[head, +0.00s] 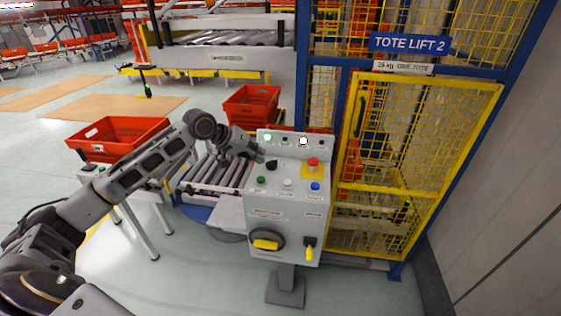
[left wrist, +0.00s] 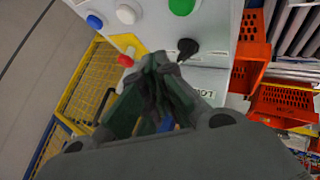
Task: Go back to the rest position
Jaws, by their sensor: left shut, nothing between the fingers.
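My left arm reaches in from the left in the head view. My left gripper (head: 258,156) is at the upper left edge of the grey control box (head: 270,225), close to the black selector knob (head: 271,164). In the left wrist view the shut, empty fingers (left wrist: 158,62) point at the panel near the black knob (left wrist: 187,48). I cannot tell whether they touch it. The red button (head: 313,162), green button (head: 261,180) and blue button (head: 315,187) show on the panel. My right gripper is not in view.
An orange tote (head: 120,137) stands on the left and another orange tote (head: 250,105) behind the box, near a roller conveyor (head: 215,172). A yellow mesh cage (head: 420,130) with blue posts stands right of the box. Open floor lies at the front left.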

